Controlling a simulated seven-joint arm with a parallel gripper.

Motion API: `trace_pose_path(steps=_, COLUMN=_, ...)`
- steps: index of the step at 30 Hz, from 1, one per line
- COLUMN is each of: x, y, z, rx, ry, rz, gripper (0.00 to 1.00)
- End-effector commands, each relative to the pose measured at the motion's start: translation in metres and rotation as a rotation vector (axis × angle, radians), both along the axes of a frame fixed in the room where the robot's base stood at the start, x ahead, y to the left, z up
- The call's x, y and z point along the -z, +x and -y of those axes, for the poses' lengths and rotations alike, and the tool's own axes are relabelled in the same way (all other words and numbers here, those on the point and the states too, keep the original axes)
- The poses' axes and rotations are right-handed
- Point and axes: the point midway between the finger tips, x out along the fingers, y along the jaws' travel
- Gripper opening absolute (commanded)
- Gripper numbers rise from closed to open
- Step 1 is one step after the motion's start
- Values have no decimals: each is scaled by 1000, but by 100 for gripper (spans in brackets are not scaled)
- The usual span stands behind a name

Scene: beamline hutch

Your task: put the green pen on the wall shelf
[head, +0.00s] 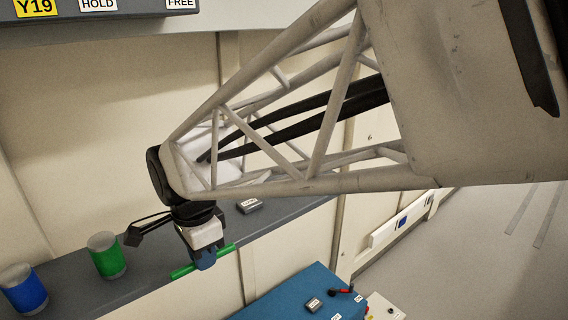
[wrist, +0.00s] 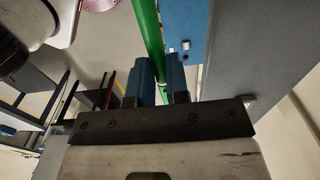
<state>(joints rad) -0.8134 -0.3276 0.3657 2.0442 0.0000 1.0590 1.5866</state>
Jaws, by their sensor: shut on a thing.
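The green pen (head: 226,250) is held crosswise in my gripper (head: 206,260), its ends sticking out on both sides. In the wrist view, the pen (wrist: 148,30) runs between the two blue fingers of my gripper (wrist: 161,82), which are shut on it. A long grey shelf (head: 150,264) runs along the wall. In the head view my gripper overlaps the shelf's front edge. In the wrist view the grey slab (wrist: 250,60) lies to the right of the pen, apart from it. The height of the pen over the shelf is hard to tell.
A green cup (head: 107,258), a blue cup (head: 24,290) and a small labelled grey box (head: 249,205) stand on the shelf. A grey ledge with labels (head: 100,18) is above. A blue surface (head: 285,298) with small items is lower right. Shelf space between green cup and box looks free.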

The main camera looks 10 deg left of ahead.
Motion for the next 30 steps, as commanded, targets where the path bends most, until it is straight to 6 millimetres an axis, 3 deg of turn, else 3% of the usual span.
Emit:
trace_pose_path(steps=11, x=1, y=5, z=-5, rx=0, ry=-1, rz=-1, gripper=0)
trace_pose_path(steps=30, x=8, y=60, z=-60, rx=0, ry=-1, rz=-1, gripper=0)
